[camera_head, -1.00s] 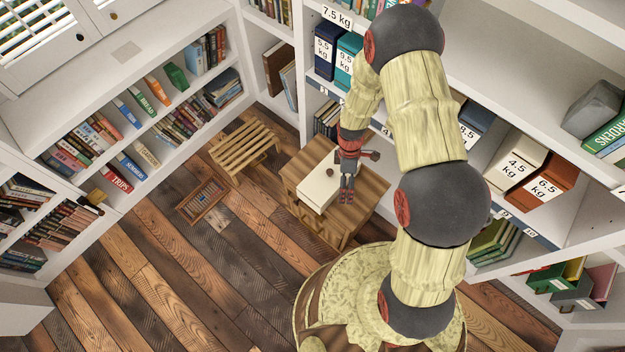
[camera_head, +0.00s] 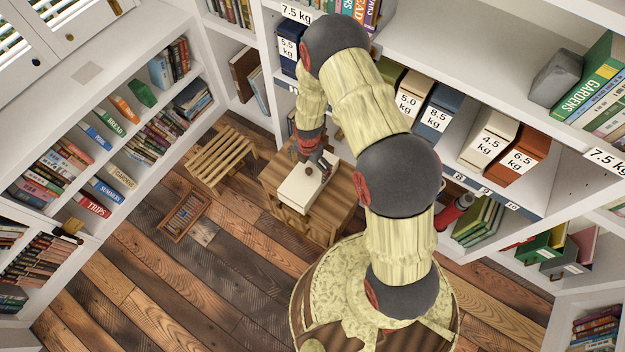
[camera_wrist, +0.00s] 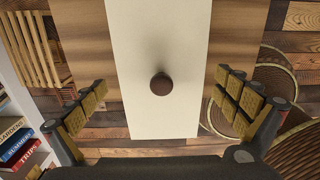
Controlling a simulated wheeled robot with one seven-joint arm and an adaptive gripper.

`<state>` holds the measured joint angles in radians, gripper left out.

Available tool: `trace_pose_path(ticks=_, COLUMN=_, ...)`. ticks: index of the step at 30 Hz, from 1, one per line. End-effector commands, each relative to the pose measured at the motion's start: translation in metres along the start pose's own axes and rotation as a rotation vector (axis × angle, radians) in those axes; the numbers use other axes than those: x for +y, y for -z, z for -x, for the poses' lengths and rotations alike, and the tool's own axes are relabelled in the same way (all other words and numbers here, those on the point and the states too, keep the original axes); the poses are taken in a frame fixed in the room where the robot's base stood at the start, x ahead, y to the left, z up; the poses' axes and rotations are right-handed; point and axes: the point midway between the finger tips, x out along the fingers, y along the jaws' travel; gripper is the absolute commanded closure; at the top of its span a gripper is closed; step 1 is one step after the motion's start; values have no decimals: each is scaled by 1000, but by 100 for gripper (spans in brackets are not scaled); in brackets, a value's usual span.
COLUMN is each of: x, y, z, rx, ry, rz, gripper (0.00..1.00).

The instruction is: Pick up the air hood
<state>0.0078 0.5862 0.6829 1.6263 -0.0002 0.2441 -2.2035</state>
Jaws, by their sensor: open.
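A long cream slab or box (camera_head: 297,193) with a small round brown knob on top lies on a wooden table; it appears to be the air hood. In the wrist view the cream piece (camera_wrist: 150,35) runs down the middle, with the dark knob (camera_wrist: 161,84) near its lower part. My gripper (camera_wrist: 165,98) is open and empty, one padded finger on each side of the cream piece, with the knob between them in the picture. In the head view my gripper (camera_head: 321,172) is over the table at the box's upper right. Its height above the box is unclear.
The wooden table (camera_head: 335,215) stands by white shelves with weight-labelled boxes (camera_head: 489,138). A slatted wooden stool (camera_head: 220,158) and a small framed rack (camera_head: 185,214) are on the plank floor to the left. Bookshelves line the left wall.

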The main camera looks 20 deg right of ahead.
Motion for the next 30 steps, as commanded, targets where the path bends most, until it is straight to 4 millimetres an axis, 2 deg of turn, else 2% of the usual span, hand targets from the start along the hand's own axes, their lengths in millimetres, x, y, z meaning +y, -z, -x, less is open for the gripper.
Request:
trace_pose_path(ticks=3, x=-2, y=-1, z=-23, rx=2, ry=3, rz=-1, gripper=0)
trace_pose_path(ticks=8, x=-2, y=-1, z=-41, rx=2, ry=2, rz=-1, gripper=0)
trace_pose_path(ticks=15, x=-1, y=-2, z=-40, rx=1, ry=1, rz=-1, gripper=0)
trace_pose_path(ticks=30, x=-2, y=-1, z=-41, rx=1, ry=2, rz=-1, gripper=28)
